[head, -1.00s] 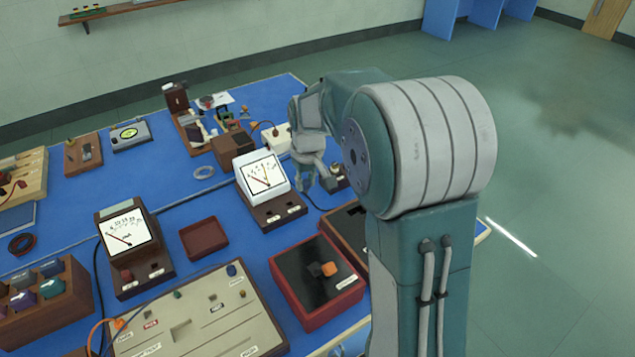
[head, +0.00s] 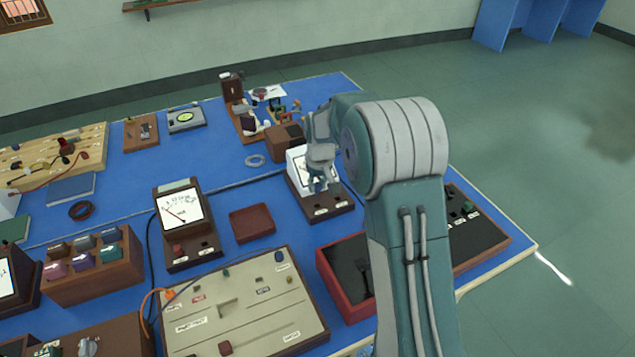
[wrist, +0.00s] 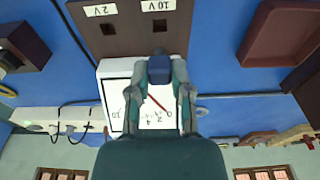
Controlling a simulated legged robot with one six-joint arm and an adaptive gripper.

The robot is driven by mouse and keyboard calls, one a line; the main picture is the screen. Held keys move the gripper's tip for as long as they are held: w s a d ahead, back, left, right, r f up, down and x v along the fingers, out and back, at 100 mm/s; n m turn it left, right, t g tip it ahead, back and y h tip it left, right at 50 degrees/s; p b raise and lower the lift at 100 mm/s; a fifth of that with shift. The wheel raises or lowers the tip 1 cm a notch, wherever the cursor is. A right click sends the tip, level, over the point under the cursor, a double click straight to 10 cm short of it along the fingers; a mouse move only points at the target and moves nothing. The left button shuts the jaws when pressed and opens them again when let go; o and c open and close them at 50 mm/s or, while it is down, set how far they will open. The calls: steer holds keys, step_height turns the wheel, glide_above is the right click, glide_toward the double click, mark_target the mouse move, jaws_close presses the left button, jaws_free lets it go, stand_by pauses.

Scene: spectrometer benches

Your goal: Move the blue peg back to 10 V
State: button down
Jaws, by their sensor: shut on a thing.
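The white-faced meter (head: 298,172) stands on a brown base (head: 334,212) at the middle of the bench in the head view. In the wrist view its dial (wrist: 125,115) appears upside down, below the base with the "2 V" label (wrist: 100,10) and "10 V" label (wrist: 158,5). A dark socket shows by each label. My gripper (wrist: 161,62) is shut on the blue peg (wrist: 159,70), which lines up roughly with the 10 V side. In the head view my gripper (head: 318,185) is in front of the dial, over the base. The peg's lower end is hidden.
A second meter (head: 180,208) stands to the left, with a dark red tray (head: 252,223) between. A large beige panel (head: 240,310) lies nearer. A red-rimmed box (head: 335,290) is partly behind my arm. A grey ring (head: 255,161) lies behind the tray.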

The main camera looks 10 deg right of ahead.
mark_target(317, 200)
steer(key=shift+d+f, duration=0.1)
steer(key=shift+f, duration=0.4)
steer(key=shift+a+f, duration=0.2)
steer(key=shift+f, duration=2.25)
steer(key=shift+c, duration=2.3)
jaws_free()
